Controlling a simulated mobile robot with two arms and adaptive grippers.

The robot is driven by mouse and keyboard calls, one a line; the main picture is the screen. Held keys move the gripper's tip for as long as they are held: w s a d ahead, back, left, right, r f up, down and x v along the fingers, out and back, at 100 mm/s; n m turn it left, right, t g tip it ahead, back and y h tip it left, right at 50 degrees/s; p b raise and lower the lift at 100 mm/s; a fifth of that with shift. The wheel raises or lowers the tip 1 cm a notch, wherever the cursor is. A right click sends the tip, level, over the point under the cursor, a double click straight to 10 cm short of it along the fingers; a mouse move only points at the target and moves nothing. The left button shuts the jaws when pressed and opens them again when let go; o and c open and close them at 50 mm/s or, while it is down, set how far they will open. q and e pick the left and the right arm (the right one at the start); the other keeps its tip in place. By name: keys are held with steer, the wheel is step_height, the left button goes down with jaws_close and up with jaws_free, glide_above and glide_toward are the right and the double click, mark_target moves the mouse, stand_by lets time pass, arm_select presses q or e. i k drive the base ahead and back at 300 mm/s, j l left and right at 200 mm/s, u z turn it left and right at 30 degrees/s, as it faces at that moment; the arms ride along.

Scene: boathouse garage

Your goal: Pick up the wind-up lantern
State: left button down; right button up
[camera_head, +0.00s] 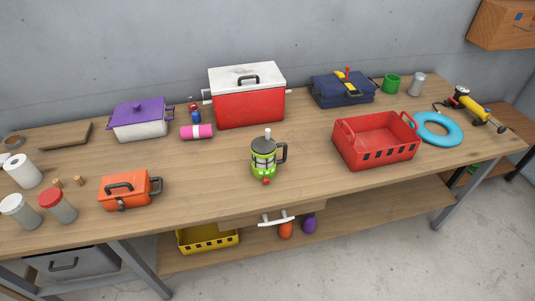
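A lantern-like thing (265,160) stands upright on the wooden workbench (215,175), near the middle of its front half. Neither of my grippers shows in the head view.
A red cooler (247,106) stands behind the lantern, and a red basket (378,150) stands to its right. An orange case (125,197) is to the left. A pink cylinder (205,131) lies behind left. Bare bench surrounds the lantern; a white drawer handle (276,219) is below the front edge.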

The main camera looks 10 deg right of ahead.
mark_target(262, 166)
steer(key=i+j, duration=0.1)
steer(key=j, duration=0.25)
steer(key=i+j, duration=0.1)
steer(key=j, duration=0.25)
steer(key=i+j, duration=0.1)
steer(key=j, duration=0.25)
steer(key=i+j, duration=0.1)
steer(key=j, duration=0.25)
